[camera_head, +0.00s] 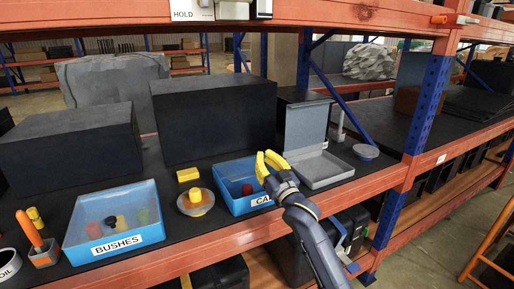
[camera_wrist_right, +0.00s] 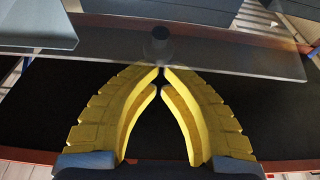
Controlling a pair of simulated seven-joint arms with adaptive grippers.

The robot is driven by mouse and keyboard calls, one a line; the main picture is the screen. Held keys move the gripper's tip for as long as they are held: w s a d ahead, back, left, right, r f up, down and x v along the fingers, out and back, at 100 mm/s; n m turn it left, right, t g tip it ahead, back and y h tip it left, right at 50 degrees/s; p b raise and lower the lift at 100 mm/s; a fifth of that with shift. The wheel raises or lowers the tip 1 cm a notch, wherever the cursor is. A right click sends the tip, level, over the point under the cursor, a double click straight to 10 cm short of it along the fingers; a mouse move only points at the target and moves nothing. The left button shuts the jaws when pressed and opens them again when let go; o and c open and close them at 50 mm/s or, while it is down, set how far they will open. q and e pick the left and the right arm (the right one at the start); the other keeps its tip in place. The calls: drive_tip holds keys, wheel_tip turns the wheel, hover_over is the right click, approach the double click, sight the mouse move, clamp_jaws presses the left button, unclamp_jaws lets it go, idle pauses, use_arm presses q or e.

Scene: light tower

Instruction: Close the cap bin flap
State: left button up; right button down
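A blue bin (camera_head: 240,205) with a partly hidden label starting "CA" stands on the dark shelf and holds a red piece (camera_head: 247,189). Beside it on the right is a shallow grey tray (camera_head: 322,170). A grey flap (camera_head: 306,127) stands nearly upright at the tray's back edge. My right gripper (camera_head: 265,157) has yellow fingers and is over the blue bin's right side, left of the flap. In the right wrist view its fingertips (camera_wrist_right: 162,70) meet with nothing between them, near the edge of a grey see-through panel (camera_wrist_right: 220,58). My left gripper is not seen.
A blue bin labelled BUSHES (camera_head: 150,237) stands at left. A round base with a yellow piece (camera_head: 195,197) and a yellow block (camera_head: 188,174) are left of the cap bin. Large dark boxes (camera_head: 213,120) stand behind. A blue post (camera_head: 427,105) rises at right.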

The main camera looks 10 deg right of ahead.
drive_tip(key=f, duration=0.1)
drive_tip(key=s+f, duration=0.1)
drive_tip(key=f, duration=0.2)
drive_tip(key=shift+s+d+f, duration=0.25)
drive_tip(key=shift+s+f, duration=0.05)
drive_tip(key=shift+s, duration=0.1)
drive_tip(key=shift+s+f, duration=0.25)
drive_tip(key=shift+f, duration=0.85)
